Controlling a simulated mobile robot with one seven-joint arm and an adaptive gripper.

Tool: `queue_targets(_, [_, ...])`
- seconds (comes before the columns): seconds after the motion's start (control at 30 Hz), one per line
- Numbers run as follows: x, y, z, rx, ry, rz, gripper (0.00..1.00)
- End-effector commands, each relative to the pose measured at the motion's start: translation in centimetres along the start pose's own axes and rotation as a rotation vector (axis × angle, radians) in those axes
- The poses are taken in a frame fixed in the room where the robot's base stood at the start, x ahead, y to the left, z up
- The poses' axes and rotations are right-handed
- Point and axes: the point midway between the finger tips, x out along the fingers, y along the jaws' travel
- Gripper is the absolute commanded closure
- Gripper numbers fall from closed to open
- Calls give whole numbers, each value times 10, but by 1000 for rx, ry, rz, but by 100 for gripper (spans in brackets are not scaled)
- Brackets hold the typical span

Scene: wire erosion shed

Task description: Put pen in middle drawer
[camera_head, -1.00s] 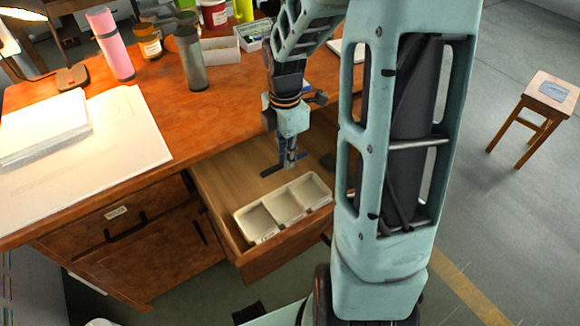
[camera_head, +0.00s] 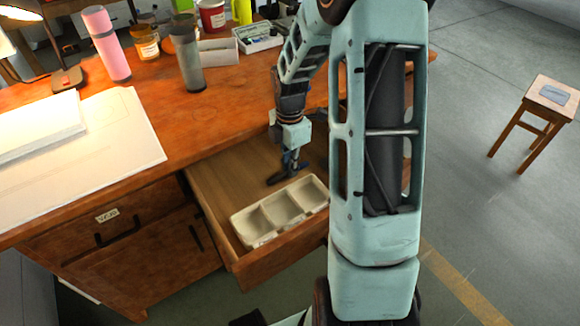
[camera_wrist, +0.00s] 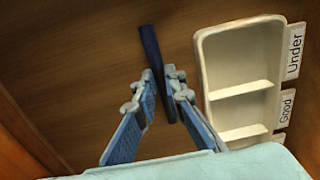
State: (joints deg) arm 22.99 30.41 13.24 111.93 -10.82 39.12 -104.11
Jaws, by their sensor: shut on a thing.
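The dark blue pen (camera_wrist: 149,45) is between the fingers of my gripper (camera_wrist: 158,82) in the wrist view. My gripper is shut on it and holds it crosswise. In the head view my gripper (camera_head: 290,162) reaches down into the open wooden drawer (camera_head: 215,190), with the pen (camera_head: 276,180) at its tips. The pen is over the bare drawer floor, behind the white tray. I cannot tell whether it touches the floor.
A white tray (camera_head: 240,229) with three compartments lies in the drawer's front; its tabs read "Under" and "Good" in the wrist view. A closed labelled drawer (camera_head: 140,222) is to the left. Bottles and boxes stand on the desk (camera_head: 150,105). A stool (camera_head: 540,115) is far right.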

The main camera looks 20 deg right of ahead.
Motion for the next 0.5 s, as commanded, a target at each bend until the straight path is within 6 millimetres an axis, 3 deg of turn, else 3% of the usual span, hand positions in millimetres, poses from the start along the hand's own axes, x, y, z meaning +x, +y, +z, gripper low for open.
queue_targets(0.13, [4, 0, 0, 0, 1, -1, 100])
queue_targets(0.17, [3, 0, 0, 0, 1, -1, 88])
queue_targets(0.3, [3, 0, 0, 0, 1, -1, 72])
queue_targets(0.5, [3, 0, 0, 0, 1, 0, 72])
